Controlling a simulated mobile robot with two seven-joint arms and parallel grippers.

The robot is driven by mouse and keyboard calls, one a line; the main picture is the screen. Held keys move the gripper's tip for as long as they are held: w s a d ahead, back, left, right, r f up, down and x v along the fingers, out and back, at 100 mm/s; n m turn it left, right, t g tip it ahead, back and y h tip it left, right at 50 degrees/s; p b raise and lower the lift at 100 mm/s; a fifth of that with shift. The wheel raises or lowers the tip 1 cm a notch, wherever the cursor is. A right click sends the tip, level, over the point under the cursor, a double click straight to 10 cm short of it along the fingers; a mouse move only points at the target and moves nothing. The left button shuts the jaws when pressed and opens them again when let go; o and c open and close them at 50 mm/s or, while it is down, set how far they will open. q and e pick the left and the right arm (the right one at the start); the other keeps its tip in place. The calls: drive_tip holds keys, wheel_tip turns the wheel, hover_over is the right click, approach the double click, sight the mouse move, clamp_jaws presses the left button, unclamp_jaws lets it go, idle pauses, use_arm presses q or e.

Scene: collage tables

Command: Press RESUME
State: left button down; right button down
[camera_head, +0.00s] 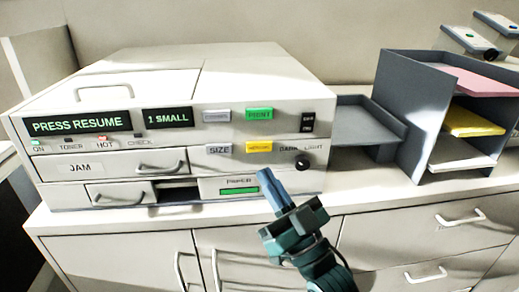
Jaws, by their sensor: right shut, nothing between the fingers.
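A white printer (150,95) stands on a white cabinet. Its display (80,123) reads "PRESS RESUME", and a second display (167,117) reads "1 SMALL". A yellow button (259,147) sits right of the SIZE label; its small lettering is hard to read. Above it are a green PRINT button (259,114) and a grey button (217,116). My right gripper (266,180) is shut and empty. Its blue fingertips point up, just below the yellow button in the picture, with a gap visible; depth to the panel is unclear. My left gripper is not in view.
A dark knob (302,164) is right of the yellow button. A JAM drawer (110,167) and a PAPER drawer (228,188) are low on the printer. A grey tray (370,128) and a paper rack (408,110) stand to the right. Cabinet handles (460,219) protrude below.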

sight(255, 143)
use_arm(q)
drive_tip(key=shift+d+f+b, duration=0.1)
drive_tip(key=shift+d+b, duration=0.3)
drive_tip(key=shift+b, duration=0.35)
use_arm(e)
drive_tip(key=w, duration=0.6)
drive_tip(key=shift+w+a, duration=0.1)
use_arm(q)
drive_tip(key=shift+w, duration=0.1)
use_arm(e)
drive_tip(key=shift+w, duration=0.1)
idle(1.0)
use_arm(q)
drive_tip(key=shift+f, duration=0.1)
use_arm(e)
drive_tip(key=shift+w, duration=0.35)
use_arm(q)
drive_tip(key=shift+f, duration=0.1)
use_arm(e)
drive_tip(key=shift+w, duration=0.45)
idle(0.4)
drive_tip(key=shift+s, duration=0.1)
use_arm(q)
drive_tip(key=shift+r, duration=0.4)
use_arm(e)
drive_tip(key=shift+s, duration=0.8)
